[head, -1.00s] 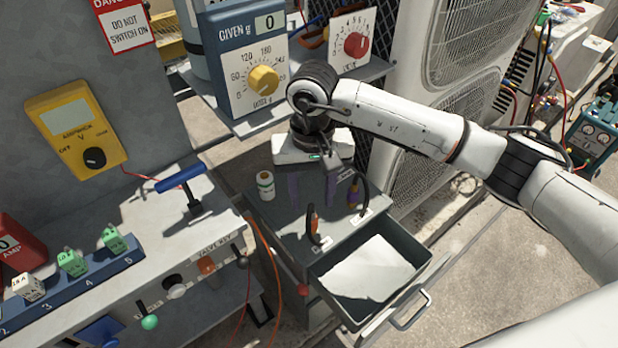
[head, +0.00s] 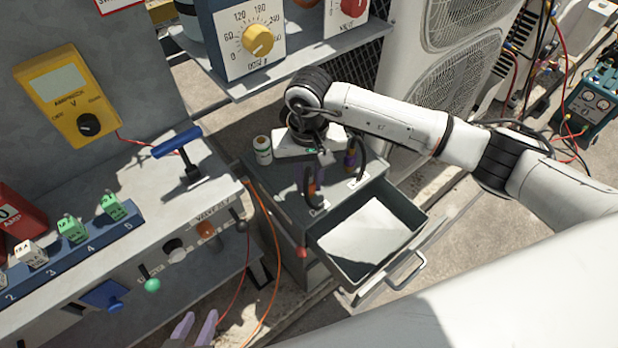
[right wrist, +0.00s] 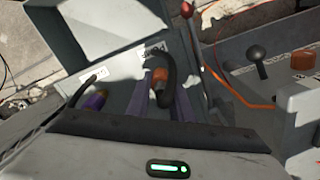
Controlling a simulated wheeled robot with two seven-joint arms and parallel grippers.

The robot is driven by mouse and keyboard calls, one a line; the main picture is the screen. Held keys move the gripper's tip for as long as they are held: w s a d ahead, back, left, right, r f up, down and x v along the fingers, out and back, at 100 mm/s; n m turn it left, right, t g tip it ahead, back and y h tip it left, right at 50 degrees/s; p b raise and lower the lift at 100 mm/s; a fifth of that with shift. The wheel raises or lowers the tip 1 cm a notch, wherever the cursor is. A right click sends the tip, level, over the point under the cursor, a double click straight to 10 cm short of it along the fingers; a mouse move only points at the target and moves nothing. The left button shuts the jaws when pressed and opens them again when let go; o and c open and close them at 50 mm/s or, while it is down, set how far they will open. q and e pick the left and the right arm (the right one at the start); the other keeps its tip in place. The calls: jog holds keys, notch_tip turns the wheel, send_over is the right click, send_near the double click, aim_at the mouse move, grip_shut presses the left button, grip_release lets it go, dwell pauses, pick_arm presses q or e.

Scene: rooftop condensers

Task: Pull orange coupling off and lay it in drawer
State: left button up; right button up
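The orange coupling (head: 312,190) stands on the top of the grey cabinet, at a dark curved hose, partly hidden in the head view. In the right wrist view the orange coupling (right wrist: 160,78) shows between the two purple-grey fingers of my right gripper (right wrist: 162,98). The fingers are apart, one on each side, with the hose passing close by; I see no clear contact. The drawer (head: 420,222) below is pulled open, with a pale sheet on its floor. My left gripper (head: 194,331) shows only its fingertips at the bottom edge, spread and empty.
A purple coupling (head: 350,160) with its own hose stands right of the orange one. The bench at left carries a blue T-handle (head: 178,143) and several knobs. Orange cables hang between bench and cabinet.

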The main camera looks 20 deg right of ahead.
aim_at(309, 173)
grip_shut()
jog(key=shift+c, duration=0.2)
grip_release()
grip_shut()
jog(key=shift+r, duration=0.3)
jog(key=shift+r+p, duration=1.1)
jog(key=shift+r, duration=1.05)
